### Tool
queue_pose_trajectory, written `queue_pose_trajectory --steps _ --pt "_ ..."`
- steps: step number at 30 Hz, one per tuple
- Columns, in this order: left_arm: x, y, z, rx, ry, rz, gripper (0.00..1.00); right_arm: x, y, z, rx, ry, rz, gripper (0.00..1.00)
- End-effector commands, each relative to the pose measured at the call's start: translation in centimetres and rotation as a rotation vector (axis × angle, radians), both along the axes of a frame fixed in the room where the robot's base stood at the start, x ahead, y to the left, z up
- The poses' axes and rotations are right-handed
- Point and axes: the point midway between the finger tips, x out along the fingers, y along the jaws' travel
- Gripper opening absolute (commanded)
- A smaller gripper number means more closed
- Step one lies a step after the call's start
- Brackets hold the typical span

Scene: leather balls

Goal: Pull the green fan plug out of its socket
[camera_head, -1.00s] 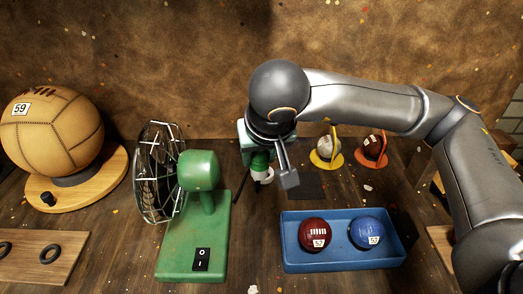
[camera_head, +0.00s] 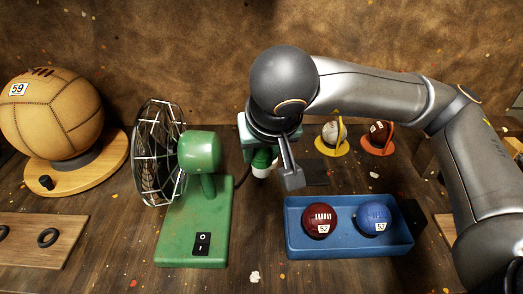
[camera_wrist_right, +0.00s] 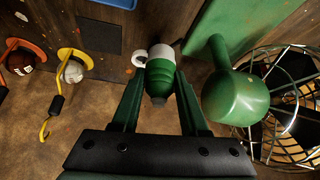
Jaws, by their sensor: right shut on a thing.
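The green plug (camera_wrist_right: 160,78), with a ribbed body and a white end, is between the fingers of my right gripper (camera_wrist_right: 160,72), which is shut on it. In the head view the plug (camera_head: 262,158) shows below my right wrist, just right of the green fan (camera_head: 200,152). My right fingers are mostly hidden there by the wrist. A white ring (camera_wrist_right: 139,58) sits beside the plug's white end. I cannot tell whether the plug is seated in a socket. My left gripper is in neither view.
A blue tray (camera_head: 347,248) with a dark red ball (camera_head: 319,219) and a blue ball (camera_head: 373,217) stands at the front right. Two small balls on yellow and orange stands are behind it. A large tan ball (camera_head: 55,115) on a wooden base is at left.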

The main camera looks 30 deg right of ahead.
Motion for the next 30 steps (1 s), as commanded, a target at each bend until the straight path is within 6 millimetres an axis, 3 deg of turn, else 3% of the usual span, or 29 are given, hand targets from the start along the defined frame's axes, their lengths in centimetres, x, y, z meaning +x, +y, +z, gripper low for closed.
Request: queue_pose_trajectory --steps 30 --pt "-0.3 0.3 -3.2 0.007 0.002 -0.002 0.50 0.0 0.0 -3.7 0.001 -0.001 0.000 0.00"
